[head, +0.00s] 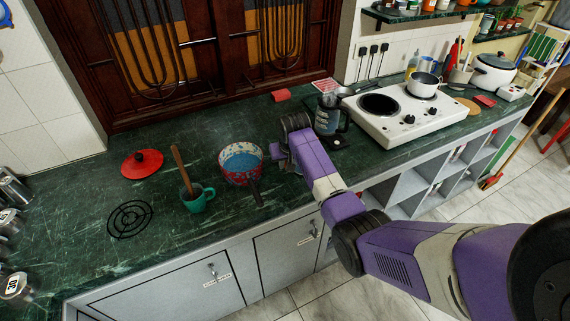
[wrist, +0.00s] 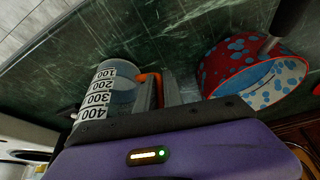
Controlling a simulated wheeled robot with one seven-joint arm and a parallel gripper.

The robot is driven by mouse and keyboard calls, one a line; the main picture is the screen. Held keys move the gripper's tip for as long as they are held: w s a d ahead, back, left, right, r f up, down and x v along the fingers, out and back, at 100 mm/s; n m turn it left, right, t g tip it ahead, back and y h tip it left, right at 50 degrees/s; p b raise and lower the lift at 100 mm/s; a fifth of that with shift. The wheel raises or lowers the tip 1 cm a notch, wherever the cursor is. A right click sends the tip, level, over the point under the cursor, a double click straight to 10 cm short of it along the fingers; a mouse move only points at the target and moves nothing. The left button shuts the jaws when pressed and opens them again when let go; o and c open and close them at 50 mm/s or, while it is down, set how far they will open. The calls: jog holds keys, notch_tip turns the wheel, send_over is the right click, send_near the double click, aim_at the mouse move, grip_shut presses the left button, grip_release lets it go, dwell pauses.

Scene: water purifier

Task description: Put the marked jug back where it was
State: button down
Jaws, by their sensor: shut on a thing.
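The marked jug (wrist: 98,92) is clear, with black numbers from 100 to 400 on a white scale and an orange handle (wrist: 152,80). My gripper (wrist: 160,90) is shut on the handle, with the jug to its left in the wrist view. In the head view my gripper (head: 287,148) is over the counter, between the spotted pot and the stove.
A red and blue spotted pot (head: 240,176) stands close to the left of my gripper. A teal mug (head: 197,201), a red lid (head: 142,164) and a black trivet (head: 130,218) are further left. A white stove (head: 402,128) is at right.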

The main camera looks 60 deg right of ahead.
jog(key=shift+f, duration=0.45)
jog(key=c, duration=1.5)
grip_release()
jog(key=shift+f, duration=0.15)
jog(key=v, duration=1.2)
jog(key=shift+d+b, duration=0.1)
jog(key=shift+b, duration=0.25)
jog(key=shift+w, duration=0.1)
